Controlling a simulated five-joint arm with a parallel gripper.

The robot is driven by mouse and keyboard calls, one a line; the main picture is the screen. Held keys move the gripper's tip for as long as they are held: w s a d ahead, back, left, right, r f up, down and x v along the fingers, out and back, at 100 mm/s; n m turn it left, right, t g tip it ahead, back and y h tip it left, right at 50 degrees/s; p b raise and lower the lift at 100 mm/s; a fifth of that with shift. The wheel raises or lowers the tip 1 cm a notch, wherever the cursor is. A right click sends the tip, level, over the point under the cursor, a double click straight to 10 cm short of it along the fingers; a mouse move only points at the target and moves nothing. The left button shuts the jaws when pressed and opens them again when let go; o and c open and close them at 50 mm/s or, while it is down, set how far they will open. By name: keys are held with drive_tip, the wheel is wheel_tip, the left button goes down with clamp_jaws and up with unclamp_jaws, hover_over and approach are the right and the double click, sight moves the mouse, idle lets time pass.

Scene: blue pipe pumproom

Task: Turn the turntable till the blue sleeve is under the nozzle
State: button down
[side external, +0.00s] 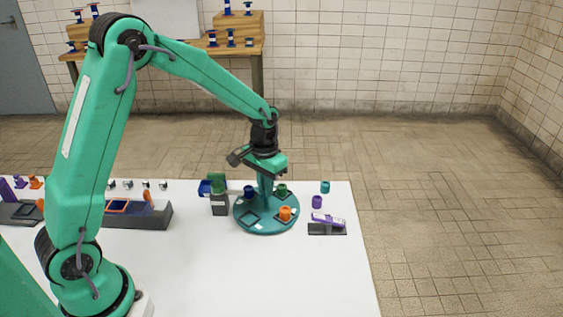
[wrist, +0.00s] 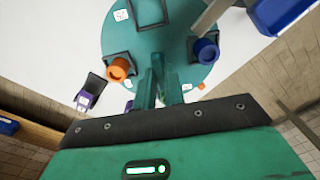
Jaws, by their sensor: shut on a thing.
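The teal round turntable (side external: 267,226) lies on the white table and also fills the top of the wrist view (wrist: 178,30). The blue sleeve (side external: 249,191) stands on its far left part, and in the wrist view (wrist: 206,50) it is right of my fingers. A grey arm (wrist: 213,14), seemingly the nozzle's, reaches in close to the blue sleeve; whether its tip is exactly over it I cannot tell. An orange sleeve (side external: 285,213) and a green sleeve (side external: 282,190) also stand on the turntable. My gripper (side external: 265,199) points down, shut on a teal part of the turntable, mostly hidden between the fingers.
A dark post (side external: 219,204) and a blue bin (side external: 206,188) stand left of the turntable. A purple piece on a dark block (side external: 327,227) and loose purple (side external: 317,202) and teal (side external: 325,187) sleeves are at right. The table's front middle is clear.

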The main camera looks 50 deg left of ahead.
drive_tip(key=shift+r+n, duration=0.1)
drive_tip(key=shift+n, duration=3.8)
drive_tip(key=c, duration=1.5)
unclamp_jaws()
wheel_tip(320, 180, up, 7)
drive_tip(key=shift+r, duration=0.4)
